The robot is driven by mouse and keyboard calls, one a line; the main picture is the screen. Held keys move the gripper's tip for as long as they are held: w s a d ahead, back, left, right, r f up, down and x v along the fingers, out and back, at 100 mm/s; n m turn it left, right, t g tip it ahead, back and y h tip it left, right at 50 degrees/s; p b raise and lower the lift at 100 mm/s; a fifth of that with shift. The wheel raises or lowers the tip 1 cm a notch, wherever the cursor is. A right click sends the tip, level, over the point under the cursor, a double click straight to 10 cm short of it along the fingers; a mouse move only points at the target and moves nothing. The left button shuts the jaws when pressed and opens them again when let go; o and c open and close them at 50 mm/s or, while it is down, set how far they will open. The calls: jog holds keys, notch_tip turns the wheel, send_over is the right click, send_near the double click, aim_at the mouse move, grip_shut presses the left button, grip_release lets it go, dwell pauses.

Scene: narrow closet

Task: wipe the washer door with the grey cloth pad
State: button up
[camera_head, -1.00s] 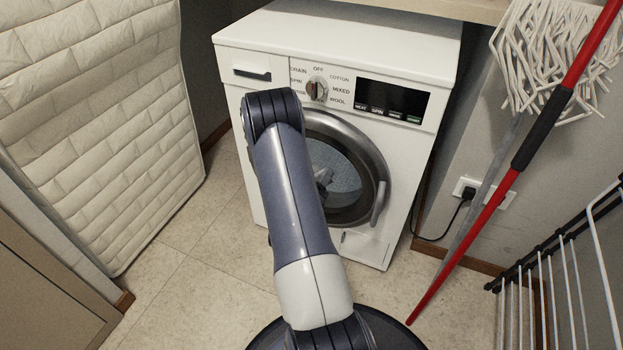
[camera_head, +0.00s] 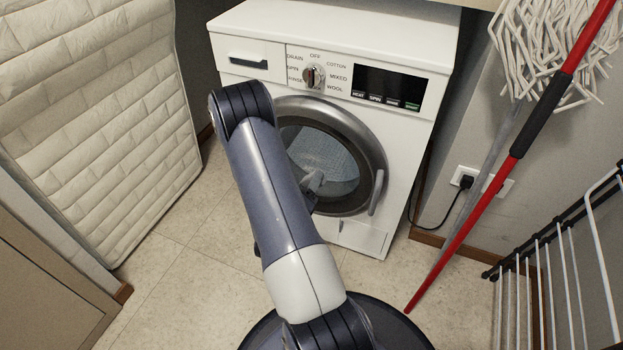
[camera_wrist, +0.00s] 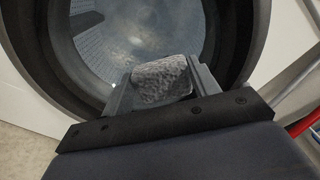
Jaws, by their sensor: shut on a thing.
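The washer door (camera_head: 345,168) is a round dark glass with a wide grey ring and a handle (camera_head: 379,192) at its right. It is closed on the front of the white washer. In the wrist view the door glass (camera_wrist: 95,62) fills the upper middle, inside its dark ring. My gripper (camera_wrist: 162,83) is shut on the grey cloth pad (camera_wrist: 160,88), a mottled block between its two fingers. The pad is in front of the lower part of the glass; I cannot tell whether it touches. In the head view my arm hides most of the gripper and the pad.
A quilted mattress (camera_head: 95,120) leans at the left. A mop with a red handle (camera_head: 490,200) leans at the right, by a plugged socket (camera_head: 466,177). A wire rack (camera_head: 560,265) stands at the lower right. Tiled floor (camera_head: 185,235) is clear between mattress and washer.

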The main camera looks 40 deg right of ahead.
jog(key=shift+a, duration=0.1)
jog(key=v, duration=0.3)
dwell(0.5)
dwell(0.4)
jog(key=n+b, duration=0.3)
jog(key=n, duration=0.6)
send_near(296, 163)
jog(key=shift+x, duration=2.2)
jog(key=shift+x, duration=1.05)
jog(key=shift+s, duration=0.1)
